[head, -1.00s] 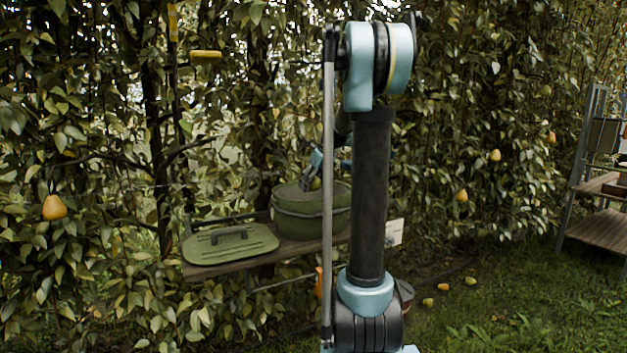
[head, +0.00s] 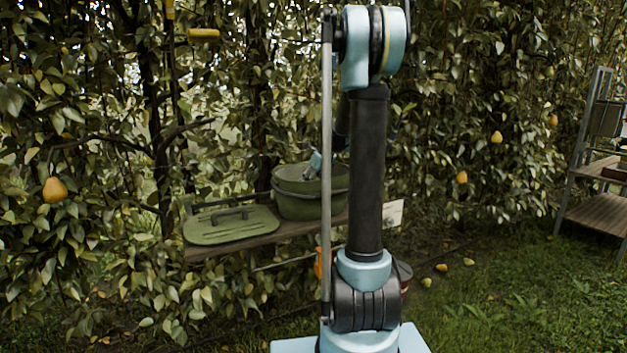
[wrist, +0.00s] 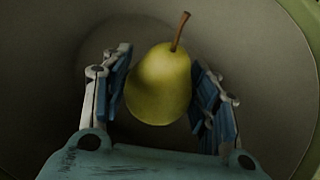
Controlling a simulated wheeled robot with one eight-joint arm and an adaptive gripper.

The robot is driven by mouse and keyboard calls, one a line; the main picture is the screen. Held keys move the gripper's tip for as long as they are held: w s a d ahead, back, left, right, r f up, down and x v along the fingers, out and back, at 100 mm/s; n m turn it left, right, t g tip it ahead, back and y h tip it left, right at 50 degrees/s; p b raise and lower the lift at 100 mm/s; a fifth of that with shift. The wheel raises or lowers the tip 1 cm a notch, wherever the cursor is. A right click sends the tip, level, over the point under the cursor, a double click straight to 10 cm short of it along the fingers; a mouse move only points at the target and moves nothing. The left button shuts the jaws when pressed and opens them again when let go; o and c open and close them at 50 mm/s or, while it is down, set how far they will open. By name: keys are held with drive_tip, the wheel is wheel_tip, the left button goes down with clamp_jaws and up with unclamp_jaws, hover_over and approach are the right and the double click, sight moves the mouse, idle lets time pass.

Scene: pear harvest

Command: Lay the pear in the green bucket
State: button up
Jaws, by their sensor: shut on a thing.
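The green bucket (head: 296,207) stands open on a wooden shelf in the head view, partly behind my arm. Its inside wall (wrist: 262,60) and rim surround the wrist view. My gripper (wrist: 163,92) is shut on a yellow-green pear (wrist: 160,88), held upright between the two fingers with its stem up in the picture. The gripper and pear are inside the bucket's opening. In the head view the wrist shows at the bucket's mouth, while the fingers and pear are hidden. I cannot tell whether the pear touches the bucket's bottom.
A flat green lid (head: 231,232) with a handle lies on the shelf (head: 235,246) left of the bucket. Orange-yellow pears hang in the hedge, one at left (head: 54,190). Several pears lie on the grass (head: 469,262). A shelf rack (head: 600,208) stands at far right.

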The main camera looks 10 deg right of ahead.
drive_tip(key=shift+f, duration=2.95)
drive_tip(key=shift+f, duration=0.4)
drive_tip(key=o, duration=1.3)
